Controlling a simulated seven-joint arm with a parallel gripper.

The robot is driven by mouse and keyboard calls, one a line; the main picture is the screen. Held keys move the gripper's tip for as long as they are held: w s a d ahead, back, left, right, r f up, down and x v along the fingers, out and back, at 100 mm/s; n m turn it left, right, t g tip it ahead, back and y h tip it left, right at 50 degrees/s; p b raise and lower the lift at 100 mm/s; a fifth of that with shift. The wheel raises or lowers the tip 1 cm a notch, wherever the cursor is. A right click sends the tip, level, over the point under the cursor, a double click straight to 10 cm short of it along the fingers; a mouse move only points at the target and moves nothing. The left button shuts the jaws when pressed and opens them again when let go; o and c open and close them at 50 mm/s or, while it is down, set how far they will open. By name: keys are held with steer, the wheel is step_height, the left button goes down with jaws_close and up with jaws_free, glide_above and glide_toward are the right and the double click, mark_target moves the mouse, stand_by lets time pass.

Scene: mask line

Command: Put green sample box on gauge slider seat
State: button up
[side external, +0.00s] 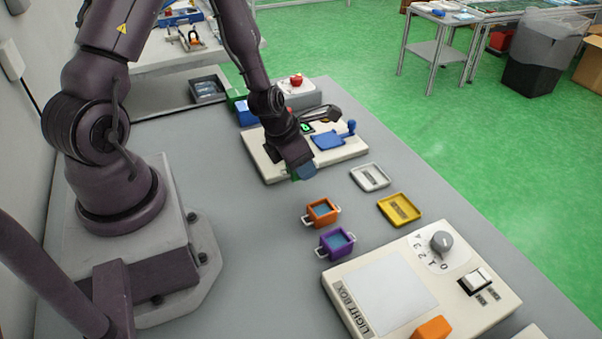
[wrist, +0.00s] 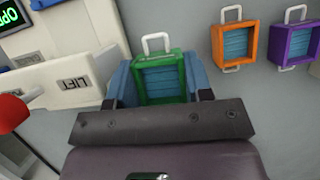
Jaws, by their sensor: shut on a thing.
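In the wrist view the green sample box (wrist: 147,93), with a white handle and a blue inside, sits between the blue pads of my gripper (wrist: 160,85). My gripper is shut on it. In the side view my gripper (side external: 303,172) is at the front edge of the cream gauge (side external: 270,166), and the box is mostly hidden behind the fingers. The blue slider seat (side external: 328,140) with its blue knob (side external: 351,128) lies on the gauge, to the right of my gripper. The gauge's LIFT label (wrist: 74,84) shows in the wrist view.
Orange (side external: 321,212) and purple (side external: 336,242) sample boxes stand in front. White (side external: 370,177) and yellow (side external: 399,209) trays lie to the right. A light box (side external: 460,319) fills the front right. A red button box (side external: 297,92) stands behind the gauge. Bare table lies left of the boxes.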

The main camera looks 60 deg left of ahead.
step_height(320, 180, up, 12)
glide_above(334, 137)
steer(key=s, duration=0.2)
steer(key=f, duration=1)
steer(key=shift+w+f, duration=0.1)
steer(key=shift+w, duration=0.15)
steer(key=shift+f, duration=2.15)
steer(key=shift+f, duration=0.15)
steer(key=o, duration=0.9)
